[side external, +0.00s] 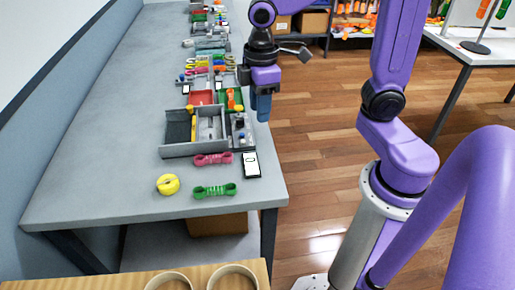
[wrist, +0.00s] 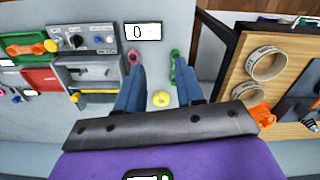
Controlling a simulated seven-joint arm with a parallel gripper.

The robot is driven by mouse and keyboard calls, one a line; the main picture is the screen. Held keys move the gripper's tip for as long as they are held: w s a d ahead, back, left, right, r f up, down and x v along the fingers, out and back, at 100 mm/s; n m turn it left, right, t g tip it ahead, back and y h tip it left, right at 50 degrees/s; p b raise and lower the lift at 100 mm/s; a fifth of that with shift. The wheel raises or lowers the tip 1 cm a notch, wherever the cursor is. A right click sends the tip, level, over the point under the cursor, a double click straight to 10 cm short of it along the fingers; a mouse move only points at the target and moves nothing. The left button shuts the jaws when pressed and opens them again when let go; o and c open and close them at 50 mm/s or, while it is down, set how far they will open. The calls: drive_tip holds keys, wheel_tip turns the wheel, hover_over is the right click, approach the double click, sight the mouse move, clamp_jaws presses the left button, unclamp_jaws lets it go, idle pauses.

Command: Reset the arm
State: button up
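My purple arm ends in my gripper (side external: 262,106), with blue fingers pointing down beside the right edge of the grey table (side external: 110,185). In the wrist view my gripper (wrist: 160,68) has its two blue fingers spread apart with nothing held between them. Beyond and between the fingers lie a yellow roll (wrist: 160,98), a green strap bundle (wrist: 174,72) and a pink strap bundle (wrist: 132,58), the last two partly hidden by the fingers. The side view shows the yellow roll (side external: 167,184), the green bundle (side external: 215,190) and the pink bundle (side external: 213,159) lying on the table.
A grey tray (side external: 185,150) and a knobbed panel (wrist: 92,40) are near my gripper. A white display showing 0 (side external: 251,164) lies by the table edge. Several coloured items line the table's far end. A wooden surface with two rings (wrist: 265,63) stands apart.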

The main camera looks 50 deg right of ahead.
drive_tip(key=s+d+f+n, duration=0.1)
drive_tip(key=s+f, duration=0.1)
drive_tip(key=s, duration=1.4)
drive_tip(key=shift+d+n, duration=0.15)
drive_tip(key=shift+n, duration=0.15)
